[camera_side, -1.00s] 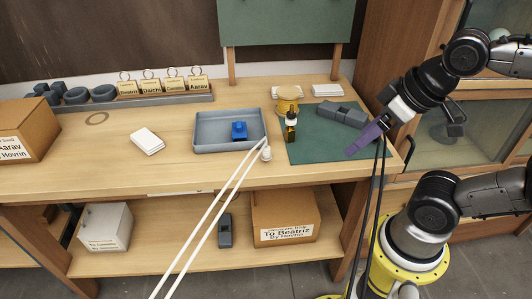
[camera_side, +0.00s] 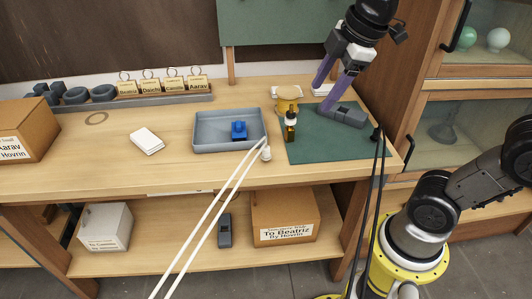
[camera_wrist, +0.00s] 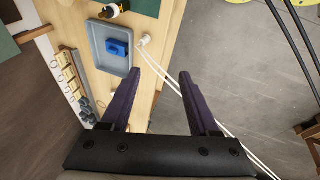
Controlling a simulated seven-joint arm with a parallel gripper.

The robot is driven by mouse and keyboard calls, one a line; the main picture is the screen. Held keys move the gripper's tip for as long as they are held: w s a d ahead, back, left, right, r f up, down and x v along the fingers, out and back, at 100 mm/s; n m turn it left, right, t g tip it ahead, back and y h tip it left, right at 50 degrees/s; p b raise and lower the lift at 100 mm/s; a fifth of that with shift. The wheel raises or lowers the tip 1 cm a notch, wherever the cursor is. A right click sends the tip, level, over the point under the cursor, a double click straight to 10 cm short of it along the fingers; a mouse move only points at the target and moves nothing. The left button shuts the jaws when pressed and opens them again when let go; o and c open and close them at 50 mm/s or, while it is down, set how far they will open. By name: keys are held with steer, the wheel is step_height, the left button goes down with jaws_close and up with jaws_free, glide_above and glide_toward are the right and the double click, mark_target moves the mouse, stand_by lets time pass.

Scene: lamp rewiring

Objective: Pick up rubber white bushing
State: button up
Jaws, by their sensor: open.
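A small white piece (camera_side: 266,153), which looks like the rubber bushing, sits at the table's front edge by the upper end of two white cords (camera_side: 208,218). It also shows in the wrist view (camera_wrist: 144,40), ahead of my fingers and a little left. My gripper (camera_side: 321,97) has purple fingers, spread open and empty. In the wrist view the gap between the fingertips (camera_wrist: 161,73) shows only background.
A grey tray (camera_side: 205,148) holds a blue block (camera_side: 239,131). A small dark bottle (camera_side: 290,127) and a yellow cup-like part (camera_side: 288,98) stand by the green mat (camera_side: 310,152). Black cables (camera_side: 378,190) hang at the right. The table's left front is mostly clear.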

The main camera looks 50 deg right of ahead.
steer(key=w+f+n+g, duration=0.1)
steer(key=w+n, duration=0.2)
steer(key=w, duration=0.4)
steer(key=n+g, duration=0.1)
steer(key=g, duration=0.2)
glide_above(266, 147)
step_height(266, 147, down, 9)
step_height(266, 147, down, 9)
steer(key=shift+d+r, duration=0.1)
steer(key=shift+d, duration=0.05)
steer(key=shift+a+f, duration=0.2)
steer(key=shift+f, duration=2.95)
jaws_close()
